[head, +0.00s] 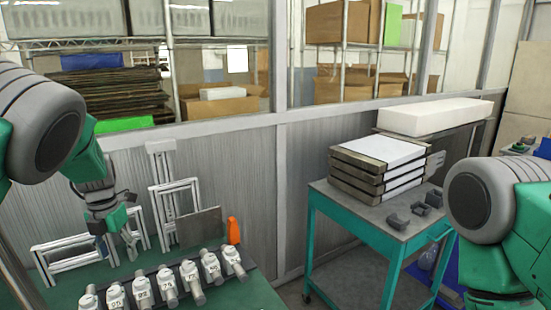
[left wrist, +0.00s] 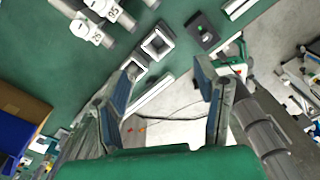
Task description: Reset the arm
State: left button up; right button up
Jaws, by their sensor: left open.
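My left arm (head: 45,125) comes in from the left in the head view. Its gripper (head: 122,250) hangs over the green table, near white frames (head: 70,255) and behind the row of labelled grey cylinders (head: 165,283). In the left wrist view the left gripper (left wrist: 168,78) is open, its two blue-padded fingers wide apart with nothing held between them. My right arm (head: 495,205) shows at the right edge of the head view; its gripper is out of view.
An orange bottle (head: 234,230) and a grey plate (head: 199,229) stand at the back of the green table. A teal cart (head: 385,238) at the right carries a stack of flat trays (head: 380,165) and small dark blocks (head: 397,221). A wall with windows stands behind.

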pick_arm(q)
jog(key=s+a+f+m+g+y, duration=0.1)
jog(key=s+a+f+m+y, duration=0.15)
jog(key=s+f+m, duration=1.7)
jog(key=s+d+f+m+h, duration=0.1)
jog(key=s+d+m, duration=0.35)
jog(key=s, duration=0.35)
jog(key=s+d+f+m+t+h, duration=0.1)
jog(key=s+d+m, duration=0.2)
jog(key=s+m, duration=0.4)
jog(key=s+d+f+m+h, duration=0.1)
jog(key=s+d+m, duration=0.35)
jog(key=s, duration=0.45)
jog(key=w+f+b, duration=0.3)
jog(key=f+b, duration=1)
jog(key=b, duration=0.1)
jog(key=shift+w+f+m+t+b, duration=0.15)
jog(key=shift+f+m+t+b, duration=0.2)
jog(key=shift+m, duration=0.1)
pick_arm(e)
notch_tip(320, 180, down, 14)
jog(key=shift+a+f, duration=0.15)
jog(key=shift+a, duration=0.05)
pick_arm(q)
jog(key=shift+y, duration=0.25)
pick_arm(e)
jog(key=shift+s, duration=0.1)
pick_arm(q)
jog(key=shift+w, duration=0.1)
